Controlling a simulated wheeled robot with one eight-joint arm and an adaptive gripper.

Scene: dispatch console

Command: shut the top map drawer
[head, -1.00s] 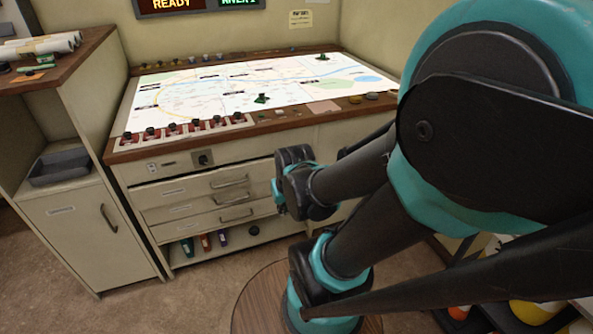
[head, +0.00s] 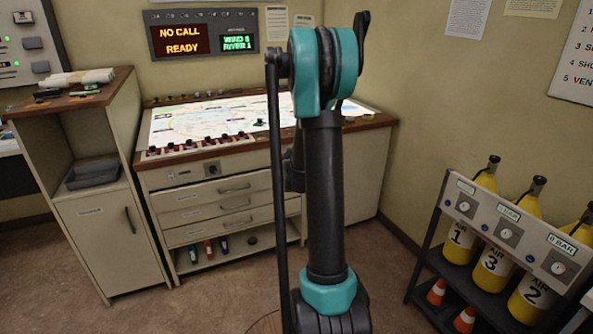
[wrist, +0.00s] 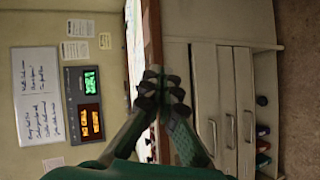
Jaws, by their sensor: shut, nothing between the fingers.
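The top map drawer (head: 190,198) is the uppermost of three cream drawer fronts in the map console, with a bar handle (head: 234,189). My gripper (wrist: 164,92) is shut and empty, in front of the wooden console edge and apart from the handle. In the head view my arm hides the gripper.
The lit map table (head: 220,115) tops the console, with knobs along its wooden edge. A cabinet (head: 105,235) stands left. A rack of yellow air cylinders (head: 492,262) stands at the right. Floor between the console and rack is clear.

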